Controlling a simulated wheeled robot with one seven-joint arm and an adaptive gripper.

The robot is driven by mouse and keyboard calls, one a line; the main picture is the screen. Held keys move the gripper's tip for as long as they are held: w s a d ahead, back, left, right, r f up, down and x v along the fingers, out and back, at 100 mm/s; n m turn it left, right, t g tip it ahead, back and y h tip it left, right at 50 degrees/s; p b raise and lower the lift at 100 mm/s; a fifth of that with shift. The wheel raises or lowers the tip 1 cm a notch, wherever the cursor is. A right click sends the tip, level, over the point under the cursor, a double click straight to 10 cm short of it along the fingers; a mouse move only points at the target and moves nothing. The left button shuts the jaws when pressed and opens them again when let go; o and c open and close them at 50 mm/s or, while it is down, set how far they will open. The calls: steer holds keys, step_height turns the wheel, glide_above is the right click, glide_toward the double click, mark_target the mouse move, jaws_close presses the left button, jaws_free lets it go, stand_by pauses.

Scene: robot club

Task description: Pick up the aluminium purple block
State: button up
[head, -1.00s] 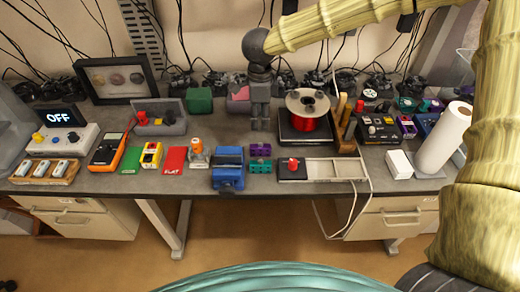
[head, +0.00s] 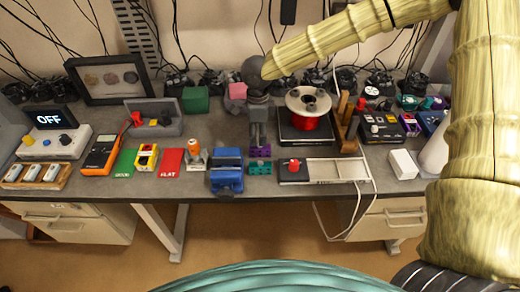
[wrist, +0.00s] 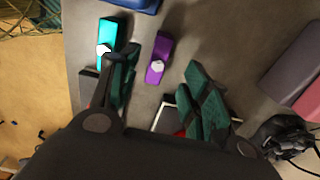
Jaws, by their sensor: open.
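The purple block (head: 261,151) lies on the workbench right of the blue vise-like object, just behind a teal block (head: 260,168). In the wrist view the purple block (wrist: 159,57) has a pale round spot on top and lies ahead of and between the dark green fingers. The teal block (wrist: 107,40) is beside it, close to the left finger. My gripper (head: 258,143) points down right at the purple block's far side and partly overlaps it in the head view. In the wrist view my gripper (wrist: 162,88) is open and empty. Its height above the bench is hard to tell.
The blue vise-like object (head: 227,172) stands close on the left. A red spool (head: 309,122) on a dark base stands to the right, with a grey plate holding a red knob (head: 294,165) in front. A green cube (head: 195,99) and pink cube (head: 237,89) are behind.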

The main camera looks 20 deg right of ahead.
mark_target(260, 151)
steer(key=f+p, duration=0.2)
steer(key=f, duration=0.1)
steer(key=shift+s+d+f, duration=0.15)
steer(key=shift+d+f, duration=0.15)
steer(key=shift+d, duration=0.05)
steer(key=shift+f, duration=0.6)
jaws_close()
